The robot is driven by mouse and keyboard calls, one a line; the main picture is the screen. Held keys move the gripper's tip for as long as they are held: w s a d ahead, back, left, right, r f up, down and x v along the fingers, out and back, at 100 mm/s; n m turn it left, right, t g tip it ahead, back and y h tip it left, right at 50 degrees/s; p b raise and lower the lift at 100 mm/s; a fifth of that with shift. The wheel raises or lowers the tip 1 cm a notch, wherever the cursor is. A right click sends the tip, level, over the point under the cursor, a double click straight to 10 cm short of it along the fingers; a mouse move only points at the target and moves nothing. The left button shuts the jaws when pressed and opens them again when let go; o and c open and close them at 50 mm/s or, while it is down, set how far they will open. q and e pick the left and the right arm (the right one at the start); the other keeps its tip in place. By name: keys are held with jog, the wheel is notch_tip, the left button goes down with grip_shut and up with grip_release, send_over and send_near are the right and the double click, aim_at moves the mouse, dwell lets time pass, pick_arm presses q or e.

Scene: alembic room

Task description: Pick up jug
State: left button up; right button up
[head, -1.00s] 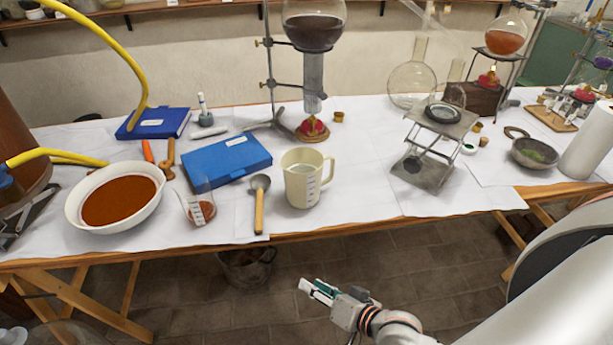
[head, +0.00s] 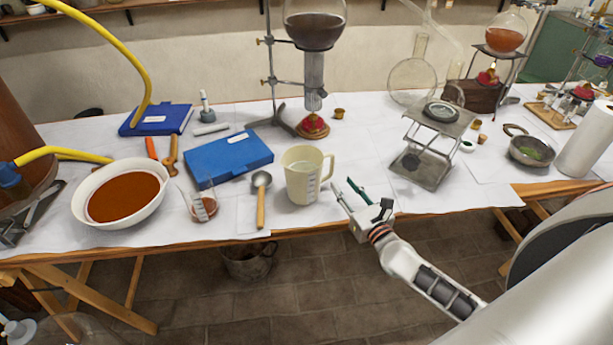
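The jug (head: 299,184) is a cream measuring jug with scale marks on its side. It stands upright near the front edge of the white-covered table, its handle (head: 327,167) on the right. My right gripper (head: 343,184) is just right of the jug, close to the handle in the picture. Its fingers are apart, with a green pad showing, and nothing is between them. I cannot tell whether it touches the handle. My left gripper is not in view.
A bowl of orange-brown powder (head: 90,211) is farther left. A metal stand (head: 425,168) is to the right. A flask on a stand (head: 315,25) is behind.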

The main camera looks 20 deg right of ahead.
aim_at(333, 169)
jog(key=w, duration=0.5)
jog(key=w+r, duration=0.1)
jog(key=w, duration=0.1)
jog(key=shift+w+a+p, duration=0.15)
jog(key=shift+w+p, duration=0.1)
jog(key=shift+p, duration=0.15)
jog(key=shift+r, duration=0.1)
grip_shut()
jog(key=shift+r, duration=0.1)
